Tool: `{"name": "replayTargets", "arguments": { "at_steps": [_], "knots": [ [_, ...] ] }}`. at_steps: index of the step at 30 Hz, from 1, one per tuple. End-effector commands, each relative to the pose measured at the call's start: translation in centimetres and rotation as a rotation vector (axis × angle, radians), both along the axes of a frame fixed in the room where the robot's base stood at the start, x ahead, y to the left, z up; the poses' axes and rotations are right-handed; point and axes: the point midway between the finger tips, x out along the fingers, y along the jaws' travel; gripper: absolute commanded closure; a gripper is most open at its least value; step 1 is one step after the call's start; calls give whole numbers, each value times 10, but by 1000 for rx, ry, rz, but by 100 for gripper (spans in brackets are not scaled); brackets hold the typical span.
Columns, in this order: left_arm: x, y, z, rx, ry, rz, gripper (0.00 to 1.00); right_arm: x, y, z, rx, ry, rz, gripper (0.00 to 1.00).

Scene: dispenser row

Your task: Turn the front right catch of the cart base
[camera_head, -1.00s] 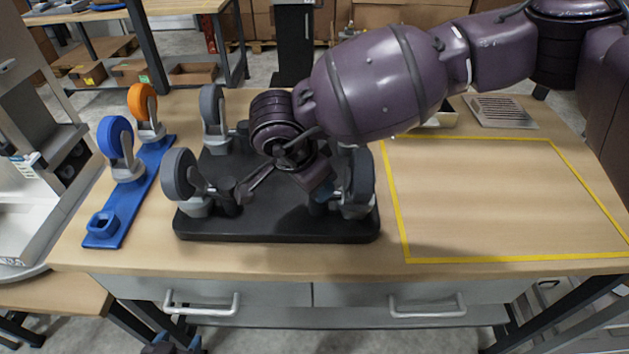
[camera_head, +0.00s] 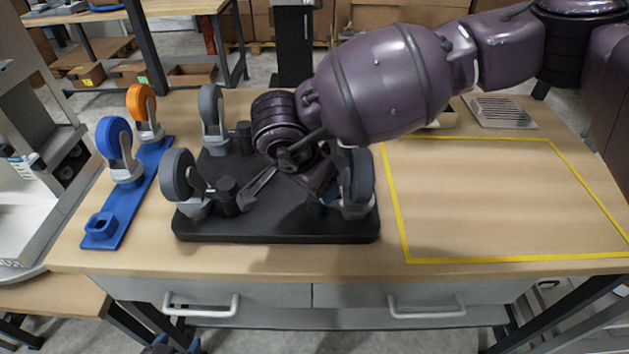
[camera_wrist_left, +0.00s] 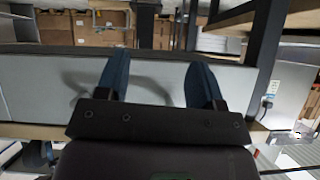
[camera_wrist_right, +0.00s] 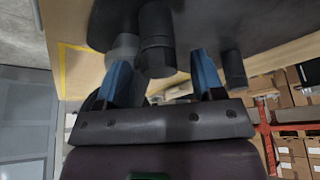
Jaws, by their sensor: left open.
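The black cart base (camera_head: 275,228) lies on the wooden bench with grey casters standing at its corners. The front right caster (camera_head: 358,180) stands at its near right corner. My right arm reaches over the base, and its gripper is low beside that caster, mostly hidden by the arm. In the right wrist view my right gripper (camera_wrist_right: 161,70) is open, with a black cylindrical catch (camera_wrist_right: 157,35) showing between its fingers; contact cannot be told. My left gripper (camera_head: 172,349) shows at the bottom edge, in front of the bench. It is open and empty in the left wrist view (camera_wrist_left: 157,75).
A blue rack (camera_head: 148,185) with a blue and an orange caster stands left of the base. A yellow-taped area (camera_head: 500,200) on the right is bare. The front left catch (camera_head: 228,192) and caster (camera_head: 178,175) stand near my right gripper.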

Motion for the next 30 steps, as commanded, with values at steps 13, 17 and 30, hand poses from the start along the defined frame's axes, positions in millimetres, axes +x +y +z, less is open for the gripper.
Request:
{"name": "replayTargets", "arguments": {
  "at_steps": [13, 17, 30],
  "knots": [
    [0, 0, 1, 0, -2, 0, 39, -4, 3, 10, 1, 2, 0, 37],
    [1, 0, 3, 0, -4, 0, 39, -9, 9, 30, 0, 0, -1, 37],
    [1, 0, 4, 0, -5, 0, 39, -28, 26, 92, 0, 1, 0, 37]
  ]
}}
